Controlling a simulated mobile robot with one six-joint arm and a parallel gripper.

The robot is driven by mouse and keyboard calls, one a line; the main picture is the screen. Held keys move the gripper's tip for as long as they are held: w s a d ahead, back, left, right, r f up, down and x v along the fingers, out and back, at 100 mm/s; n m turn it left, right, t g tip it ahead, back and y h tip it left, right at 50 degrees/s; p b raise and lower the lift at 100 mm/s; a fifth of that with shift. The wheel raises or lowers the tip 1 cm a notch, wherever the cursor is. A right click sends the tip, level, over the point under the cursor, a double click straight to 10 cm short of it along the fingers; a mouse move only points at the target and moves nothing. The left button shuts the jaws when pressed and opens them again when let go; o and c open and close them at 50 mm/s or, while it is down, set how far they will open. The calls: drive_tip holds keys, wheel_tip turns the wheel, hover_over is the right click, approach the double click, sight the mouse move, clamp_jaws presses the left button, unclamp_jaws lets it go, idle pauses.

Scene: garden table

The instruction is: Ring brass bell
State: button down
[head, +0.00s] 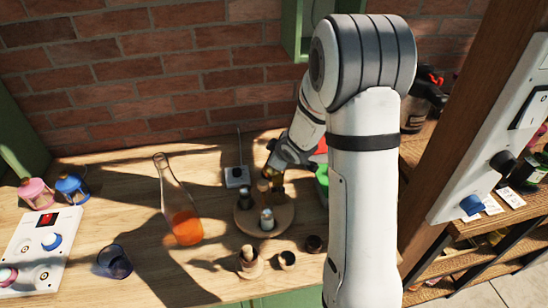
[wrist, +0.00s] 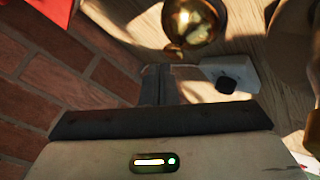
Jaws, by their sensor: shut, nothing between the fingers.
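The brass bell (wrist: 192,25) shows at the top of the wrist view, shiny gold with a small rounded clapper-like piece at its lower edge. My gripper (wrist: 158,68) is shut and empty, its fingertips just short of the bell and slightly left of it in that view. I cannot tell whether they touch. In the head view my gripper (head: 276,165) is above the back of the round wooden board (head: 246,226), partly hidden by my arm. Gold patches show beside it there, but the bell's outline is unclear.
A small grey box with a knob and antenna (head: 237,177) stands left of my gripper. A glass bottle of orange liquid (head: 185,222) is farther left. Small jars stand on and before the board. A green container (head: 322,178) is partly behind my arm; the brick wall (head: 150,90) is behind.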

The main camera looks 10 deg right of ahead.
wheel_tip(320, 180, up, 6)
drive_tip(key=p, duration=0.5)
idle(0.4)
idle(0.5)
drive_tip(key=s+d+r+m+g+h, duration=0.25)
drive_tip(key=s+r+m, duration=0.35)
drive_tip(key=s+r, duration=0.45)
drive_tip(key=s+a+r+m+g, duration=0.1)
drive_tip(key=s+r+m, duration=0.1)
drive_tip(key=s, duration=0.8)
drive_tip(key=s+a+r+m+g, duration=0.1)
drive_tip(key=s+r+m+g, duration=0.1)
drive_tip(key=s, duration=0.9)
drive_tip(key=shift+s+a+r+m, duration=0.2)
drive_tip(key=shift+s+m, duration=0.1)
drive_tip(key=shift+m, duration=0.3)
